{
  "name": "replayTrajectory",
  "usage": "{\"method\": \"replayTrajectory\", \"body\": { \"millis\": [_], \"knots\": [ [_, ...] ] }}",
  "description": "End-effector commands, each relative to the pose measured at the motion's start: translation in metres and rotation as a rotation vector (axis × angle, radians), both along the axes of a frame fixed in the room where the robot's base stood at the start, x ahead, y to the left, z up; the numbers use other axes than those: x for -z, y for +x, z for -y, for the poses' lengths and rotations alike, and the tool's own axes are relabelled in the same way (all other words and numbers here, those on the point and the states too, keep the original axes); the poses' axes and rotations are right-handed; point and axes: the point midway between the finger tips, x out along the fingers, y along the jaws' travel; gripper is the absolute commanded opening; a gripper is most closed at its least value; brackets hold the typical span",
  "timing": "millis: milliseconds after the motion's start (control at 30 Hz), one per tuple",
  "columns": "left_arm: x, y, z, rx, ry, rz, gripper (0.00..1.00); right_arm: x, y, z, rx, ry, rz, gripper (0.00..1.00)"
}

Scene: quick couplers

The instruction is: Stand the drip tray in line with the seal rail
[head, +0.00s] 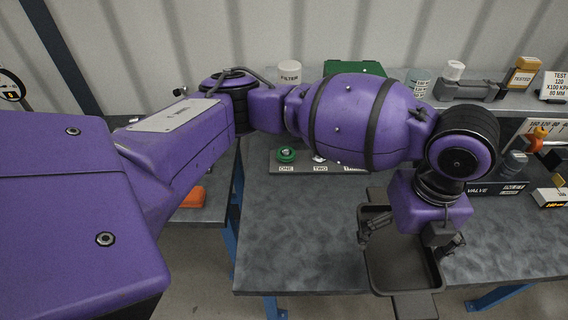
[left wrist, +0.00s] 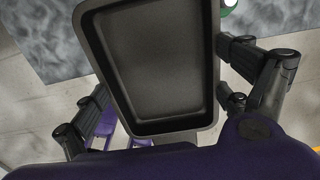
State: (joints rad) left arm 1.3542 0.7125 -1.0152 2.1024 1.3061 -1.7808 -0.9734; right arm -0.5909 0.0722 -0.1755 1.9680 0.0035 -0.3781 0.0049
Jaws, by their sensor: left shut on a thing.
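The drip tray (head: 402,268) is a dark grey, shallow rectangular tray with a raised rim and a flat tab at its near end. My left gripper (head: 408,242) is above it, with a finger at either side, shut on it. In the left wrist view the tray (left wrist: 158,62) fills the middle, between the fingers of my left gripper (left wrist: 165,78). The tray is at the bench's front edge, its tab past the edge. A grey rail (head: 330,187) with labels ONE and TWO may be the seal rail; my arm hides its right part. My right gripper is out of view.
The bench top (head: 290,240) is clear left of the tray. A green coupler (head: 286,154) sits on the labelled rail. A filter canister (head: 289,75) and green case (head: 353,68) stand on the back shelf. A dark labelled block (head: 497,188) is at the right.

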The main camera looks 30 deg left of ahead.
Motion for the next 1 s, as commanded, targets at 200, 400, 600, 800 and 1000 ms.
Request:
{"method": "replayTrajectory", "body": {
  "millis": [200,400,600,800,1000],
  "knots": [
    [0.028,0.007,-0.054,-0.01,0.007,-0.012,0.58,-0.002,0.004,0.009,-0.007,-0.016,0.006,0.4],
    [0.058,0.013,-0.096,-0.008,0.005,-0.016,0.58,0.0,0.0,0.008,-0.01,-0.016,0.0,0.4],
    [0.084,0.019,-0.118,-0.006,0.004,-0.01,0.58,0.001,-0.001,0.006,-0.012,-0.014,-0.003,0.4],
    [0.093,0.021,-0.125,-0.004,0.003,-0.008,0.58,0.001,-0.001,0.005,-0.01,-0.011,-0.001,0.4],
    [0.12,0.022,-0.129,-0.003,0.002,-0.009,0.58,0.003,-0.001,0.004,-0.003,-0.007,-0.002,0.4]
  ]
}}
